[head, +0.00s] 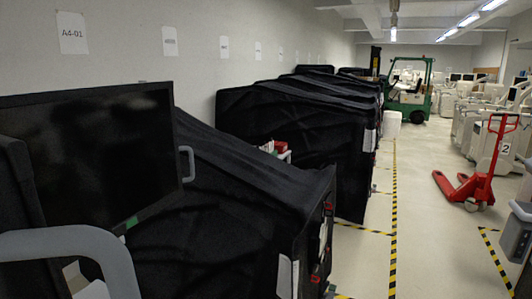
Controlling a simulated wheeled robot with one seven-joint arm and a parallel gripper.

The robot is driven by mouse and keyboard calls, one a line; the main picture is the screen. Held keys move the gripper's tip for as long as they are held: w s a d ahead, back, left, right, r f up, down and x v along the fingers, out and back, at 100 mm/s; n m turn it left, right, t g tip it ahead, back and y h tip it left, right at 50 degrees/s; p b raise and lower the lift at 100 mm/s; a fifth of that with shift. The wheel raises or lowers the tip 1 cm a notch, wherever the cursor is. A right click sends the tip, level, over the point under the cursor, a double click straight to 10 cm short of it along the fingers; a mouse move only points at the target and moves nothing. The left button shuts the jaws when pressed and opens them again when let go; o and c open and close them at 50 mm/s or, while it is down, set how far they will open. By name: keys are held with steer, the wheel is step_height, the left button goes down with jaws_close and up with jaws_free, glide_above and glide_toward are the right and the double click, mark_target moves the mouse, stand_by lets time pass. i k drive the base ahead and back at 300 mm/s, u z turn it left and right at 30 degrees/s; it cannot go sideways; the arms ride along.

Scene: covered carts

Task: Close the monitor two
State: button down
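A black flat monitor (92,153) stands at the left, its dark screen facing me and tilted slightly. A grey loop handle (187,164) shows at its right edge. My gripper is not in view.
A thick grey curved bar (75,240) crosses the lower left in front of the monitor. Black-covered carts (300,125) line the wall. A green forklift (408,90) is far back. The aisle (420,200) with striped tape is clear.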

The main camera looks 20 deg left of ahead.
mark_target(108, 158)
steer(key=u, duration=0.2)
steer(key=i, duration=1.35)
steer(key=u, duration=1.05)
steer(key=i, duration=0.45)
steer(key=u, duration=0.35)
